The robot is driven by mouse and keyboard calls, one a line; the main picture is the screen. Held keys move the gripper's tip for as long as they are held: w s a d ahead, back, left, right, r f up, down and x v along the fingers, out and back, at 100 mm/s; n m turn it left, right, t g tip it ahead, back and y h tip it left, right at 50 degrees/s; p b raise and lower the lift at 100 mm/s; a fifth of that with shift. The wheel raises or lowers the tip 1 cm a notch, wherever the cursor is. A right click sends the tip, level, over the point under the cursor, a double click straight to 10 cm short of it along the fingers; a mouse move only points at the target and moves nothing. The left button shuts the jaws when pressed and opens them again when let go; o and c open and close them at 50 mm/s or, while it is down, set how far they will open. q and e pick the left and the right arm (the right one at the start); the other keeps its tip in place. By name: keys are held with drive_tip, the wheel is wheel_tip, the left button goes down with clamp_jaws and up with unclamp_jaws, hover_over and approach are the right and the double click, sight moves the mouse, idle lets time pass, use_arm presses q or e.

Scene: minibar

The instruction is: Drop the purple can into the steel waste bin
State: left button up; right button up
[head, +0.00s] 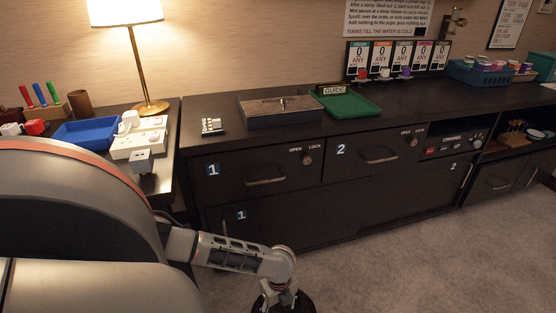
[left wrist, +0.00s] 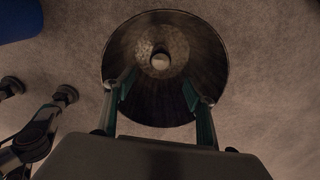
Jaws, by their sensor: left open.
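The steel waste bin (left wrist: 205,50) stands on the carpet, seen from above with its round mouth open. A small round thing with a pale top (left wrist: 160,62) shows inside it, deep down near the bottom; it looks like the end of a can, but I cannot make out any purple. My left gripper (left wrist: 158,90) is over the bin mouth with its two fingers spread and nothing between them. In the head view its wrist is at the bottom edge, above a dark round shape, and the fingertips are hidden. My right gripper is not in view.
A side table with a lamp (head: 140,60) and blue tray (head: 88,132) is at left. Carpet (head: 420,260) is clear at right.

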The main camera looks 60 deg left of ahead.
use_arm(q)
drive_tip(key=w+d+r+n+p, duration=0.1)
drive_tip(key=w+d+r+n, duration=0.1)
drive_tip(key=r, duration=0.6)
drive_tip(key=w+d+r+n+p, duration=0.1)
drive_tip(key=w+d+r+n, duration=0.2)
drive_tip(key=d+r, duration=0.4)
drive_tip(key=w+d+r+n+p, duration=0.1)
drive_tip(key=w+d+r+n, duration=0.2)
drive_tip(key=r, duration=0.8)
drive_tip(key=shift+w+d+r, duration=0.15)
drive_tip(key=shift+w+d, duration=0.75)
drive_tip(key=shift+d, duration=0.2)
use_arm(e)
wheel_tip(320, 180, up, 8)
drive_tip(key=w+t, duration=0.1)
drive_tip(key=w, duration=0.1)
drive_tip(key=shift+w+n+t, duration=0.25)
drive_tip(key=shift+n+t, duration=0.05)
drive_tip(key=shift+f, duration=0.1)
